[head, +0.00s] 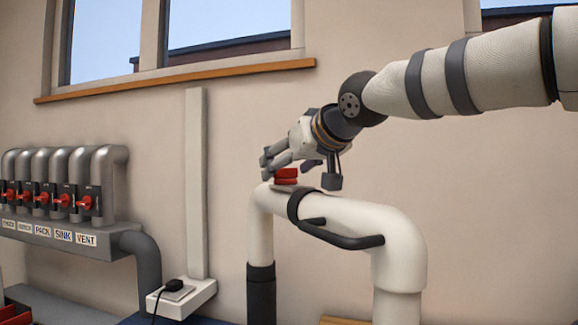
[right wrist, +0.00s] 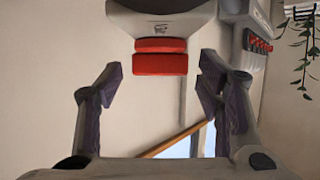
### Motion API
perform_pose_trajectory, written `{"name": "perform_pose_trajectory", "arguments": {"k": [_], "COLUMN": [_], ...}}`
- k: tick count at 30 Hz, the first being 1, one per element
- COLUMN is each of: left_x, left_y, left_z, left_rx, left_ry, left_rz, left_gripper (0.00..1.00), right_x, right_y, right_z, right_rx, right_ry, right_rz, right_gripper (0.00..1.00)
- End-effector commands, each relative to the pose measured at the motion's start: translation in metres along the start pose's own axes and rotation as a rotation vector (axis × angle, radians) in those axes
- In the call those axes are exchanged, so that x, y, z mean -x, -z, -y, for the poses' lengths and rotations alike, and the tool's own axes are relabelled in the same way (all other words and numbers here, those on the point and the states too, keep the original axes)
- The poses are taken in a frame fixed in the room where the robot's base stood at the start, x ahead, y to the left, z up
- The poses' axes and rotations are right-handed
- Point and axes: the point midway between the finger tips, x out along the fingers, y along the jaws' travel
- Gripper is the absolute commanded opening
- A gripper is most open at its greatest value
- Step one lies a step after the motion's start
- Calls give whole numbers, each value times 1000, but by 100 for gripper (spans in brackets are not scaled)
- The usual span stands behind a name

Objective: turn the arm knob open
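The red arm knob (head: 286,175) sits on top of the bend of the white pipe-like arm (head: 345,215) in the head view. In the right wrist view the red knob (right wrist: 160,62) shows as two stacked red parts below a pale housing (right wrist: 160,22). My right gripper (right wrist: 160,78) is open and empty, with one finger on each side of the knob's line and a visible gap to each. In the head view the right gripper (head: 287,160) is close by the knob, its fingers partly overlapping the area just above it. My left gripper is not in view.
A black handle (head: 340,238) runs along the white arm. Several grey pipes with red valves (head: 85,203) stand over labels at the left. A white socket box (head: 180,297) with a black plug is below.

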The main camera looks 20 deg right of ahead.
Motion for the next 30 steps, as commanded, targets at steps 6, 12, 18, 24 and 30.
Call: {"name": "perform_pose_trajectory", "arguments": {"k": [6,12,18,24,30], "left_x": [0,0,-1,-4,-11], "left_y": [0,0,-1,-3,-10], "left_z": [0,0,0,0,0], "left_rx": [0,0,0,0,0], "left_ry": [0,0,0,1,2], "left_rz": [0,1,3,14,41], "left_gripper": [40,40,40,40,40], "right_x": [0,0,-1,-2,-5], "right_y": [0,0,-1,-2,-3], "right_z": [0,0,-2,-5,-8], "right_rx": [0,3,24,73,142], "right_ry": [0,9,72,209,380], "right_rz": [1,1,1,2,5], "right_gripper": [14,14,14,14,14]}}
